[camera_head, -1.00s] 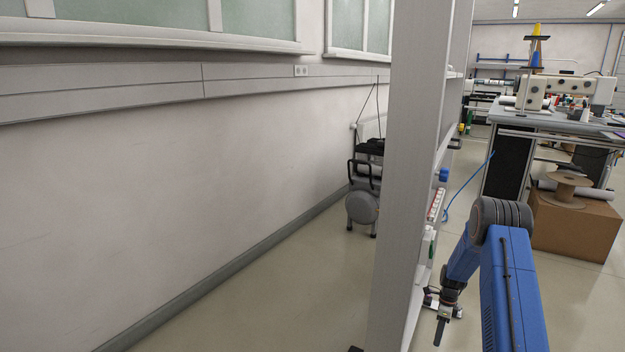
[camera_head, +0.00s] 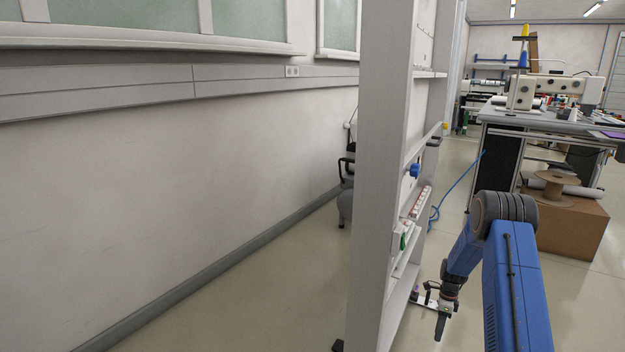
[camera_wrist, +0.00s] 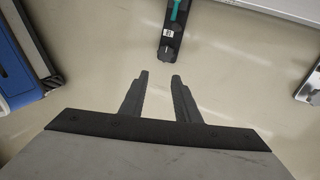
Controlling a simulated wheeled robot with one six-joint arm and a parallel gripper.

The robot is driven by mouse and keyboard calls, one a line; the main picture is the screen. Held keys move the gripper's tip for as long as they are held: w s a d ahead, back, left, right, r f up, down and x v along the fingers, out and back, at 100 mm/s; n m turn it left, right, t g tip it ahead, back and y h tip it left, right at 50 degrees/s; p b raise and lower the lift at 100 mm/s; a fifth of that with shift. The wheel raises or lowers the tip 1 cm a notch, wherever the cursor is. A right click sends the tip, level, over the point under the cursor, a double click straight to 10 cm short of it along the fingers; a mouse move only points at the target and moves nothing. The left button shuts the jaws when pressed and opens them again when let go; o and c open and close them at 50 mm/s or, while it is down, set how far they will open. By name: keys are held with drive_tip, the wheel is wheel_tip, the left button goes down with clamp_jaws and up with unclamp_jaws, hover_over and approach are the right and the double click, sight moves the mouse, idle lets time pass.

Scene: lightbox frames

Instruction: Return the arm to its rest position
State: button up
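My blue arm (camera_head: 515,285) is at the lower right of the head view, bent at the dark elbow joint, with its forearm reaching down and left. My gripper (camera_head: 441,328) hangs low, to the right of the grey shelf unit (camera_head: 375,200). In the wrist view my gripper (camera_wrist: 160,75) shows two dark fingers spread apart with bare floor between them. The gripper is open and holds nothing. A dark device with a green part (camera_wrist: 172,30) lies beyond the fingertips, apart from them.
The shelf unit stands close to the left of my gripper, with small items on its shelves. A cardboard box (camera_head: 570,225) with a spool (camera_head: 555,188) on it stands to the right, before a sewing table (camera_head: 545,120). A blue cable (camera_head: 455,190) trails on the floor. Floor between is clear.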

drive_tip(key=s+a+r+n+t, duration=0.1)
drive_tip(key=s+a+r+n, duration=0.2)
drive_tip(key=r, duration=0.7)
drive_tip(key=s+a+r+n+t+h, duration=0.1)
drive_tip(key=s+a+r+n, duration=0.15)
drive_tip(key=r, duration=0.75)
drive_tip(key=s+a+r+n, duration=0.3)
drive_tip(key=a+r, duration=0.1)
drive_tip(key=r, duration=0.6)
drive_tip(key=s+a+r+n+t, duration=0.1)
drive_tip(key=s+a+r+n, duration=0.2)
drive_tip(key=s+r, duration=0.4)
drive_tip(key=s+a+r+n+t, duration=0.1)
drive_tip(key=s+a+r+n, duration=0.15)
drive_tip(key=s+r, duration=0.35)
drive_tip(key=s+a+r+n+t, duration=0.1)
drive_tip(key=s+a+n, duration=0.1)
drive_tip(key=s, duration=0.6)
drive_tip(key=s+a+r+n+t, duration=0.1)
drive_tip(key=s+n, duration=0.3)
drive_tip(key=s, duration=0.5)
drive_tip(key=s+a+r+n+t, duration=0.1)
drive_tip(key=s+a+r+n, duration=0.1)
drive_tip(key=s, duration=0.7)
drive_tip(key=shift+a+n, duration=0.35)
drive_tip(key=shift+n, duration=0.35)
